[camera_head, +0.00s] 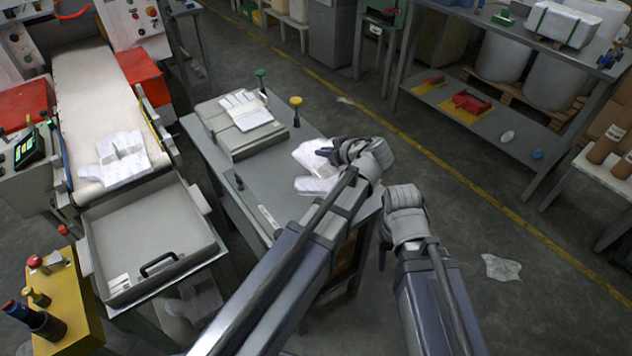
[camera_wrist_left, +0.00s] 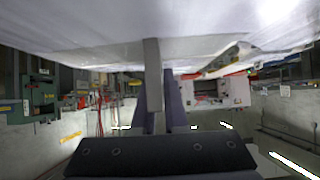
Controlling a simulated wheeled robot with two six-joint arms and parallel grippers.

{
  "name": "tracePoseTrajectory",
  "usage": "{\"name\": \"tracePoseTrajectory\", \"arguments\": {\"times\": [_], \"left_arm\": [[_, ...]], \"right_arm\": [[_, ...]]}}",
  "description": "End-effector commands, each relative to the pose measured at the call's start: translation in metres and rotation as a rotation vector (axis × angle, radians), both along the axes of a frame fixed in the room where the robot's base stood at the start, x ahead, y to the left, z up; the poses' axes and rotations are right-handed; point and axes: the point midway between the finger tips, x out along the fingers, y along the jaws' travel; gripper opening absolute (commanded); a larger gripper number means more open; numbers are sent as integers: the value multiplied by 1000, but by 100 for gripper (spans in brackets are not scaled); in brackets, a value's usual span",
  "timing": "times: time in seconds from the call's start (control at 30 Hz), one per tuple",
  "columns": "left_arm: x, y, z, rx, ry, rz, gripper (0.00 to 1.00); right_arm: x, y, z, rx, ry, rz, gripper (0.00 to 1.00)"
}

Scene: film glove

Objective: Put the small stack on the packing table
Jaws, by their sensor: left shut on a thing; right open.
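My left gripper (camera_head: 328,152) is shut on the small stack (camera_head: 312,184), a white, film-like glove stack, over the right part of the grey table (camera_head: 262,186). The gripper and wrist cover part of the stack. I cannot tell whether the stack touches the table top. In the left wrist view, the white stack (camera_wrist_left: 90,35) fills the top, with the left gripper (camera_wrist_left: 153,95) below it. My right gripper (camera_head: 404,208) is open and empty, just right of the table's edge; its fingers are mostly hidden.
A grey scale-like block (camera_head: 228,138) with another white glove stack (camera_head: 246,108) stands on the table's far left part. Green and yellow knobs (camera_head: 296,110) rise beside it. A conveyor (camera_head: 95,85) carries white gloves (camera_head: 122,158); an open grey tray (camera_head: 150,235) is below it.

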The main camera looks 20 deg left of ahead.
Motion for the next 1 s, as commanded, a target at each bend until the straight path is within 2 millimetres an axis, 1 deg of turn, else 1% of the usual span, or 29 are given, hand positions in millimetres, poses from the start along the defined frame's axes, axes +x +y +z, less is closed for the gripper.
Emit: {"name": "tracePoseTrajectory", "arguments": {"times": [0.4,0.5,0.63,0.7,0.77,1.0], "left_arm": [[0,1,-59,0,-1,3,0],[0,1,-63,1,-1,4,0],[0,1,-61,1,-1,4,0],[0,1,-64,1,-1,4,0],[0,1,-69,1,-1,4,0],[0,1,-98,1,-1,4,0]], "right_arm": [[0,0,-59,0,0,1,50],[0,0,-63,0,0,1,50],[0,0,-61,0,0,1,50],[0,0,-64,0,0,1,50],[0,0,-69,0,0,1,50],[0,0,-98,0,0,1,50]]}}
